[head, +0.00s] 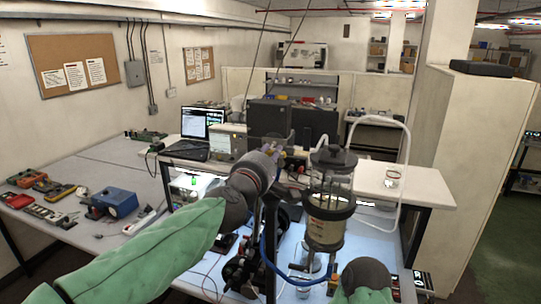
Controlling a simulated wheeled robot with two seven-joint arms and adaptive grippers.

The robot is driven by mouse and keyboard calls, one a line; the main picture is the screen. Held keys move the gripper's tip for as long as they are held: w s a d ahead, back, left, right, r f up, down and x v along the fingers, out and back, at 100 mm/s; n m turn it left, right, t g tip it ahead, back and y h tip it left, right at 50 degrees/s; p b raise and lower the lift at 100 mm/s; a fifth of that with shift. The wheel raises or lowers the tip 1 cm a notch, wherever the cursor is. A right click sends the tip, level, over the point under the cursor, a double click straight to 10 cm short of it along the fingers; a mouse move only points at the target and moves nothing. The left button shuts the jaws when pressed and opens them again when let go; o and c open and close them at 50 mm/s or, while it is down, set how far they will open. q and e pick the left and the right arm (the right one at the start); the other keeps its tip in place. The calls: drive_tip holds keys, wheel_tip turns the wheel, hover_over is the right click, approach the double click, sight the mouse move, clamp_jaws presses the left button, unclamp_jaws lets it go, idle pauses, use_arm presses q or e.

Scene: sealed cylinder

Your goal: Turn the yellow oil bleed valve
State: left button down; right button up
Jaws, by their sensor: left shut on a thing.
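My left arm, in a green sleeve, reaches from the lower left to the middle of the head view. Its gripper (272,150) is shut at the top of the dark apparatus, on a small part that looks like the yellow oil bleed valve. The fingers hide most of that part, so its angle cannot be told. The sealed cylinder (328,203), clear with a dark lid and a pale label, stands upright just to the right. The dark end of my right arm shows at the bottom right; its gripper fingers are not visible.
Blue tubing (264,250) runs down beside the apparatus. A laptop (203,130) and dark boxes stand behind on a white bench. A blue box (115,202) and several meters lie on the left table. A clear jar (392,177) stands on the right of the bench.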

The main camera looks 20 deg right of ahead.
use_arm(q)
drive_tip(key=c, duration=1.1)
unclamp_jaws()
drive_tip(key=shift+f, duration=0.1)
drive_tip(key=shift+o, duration=0.2)
drive_tip(key=v, duration=1.2)
drive_tip(key=shift+w, duration=0.1)
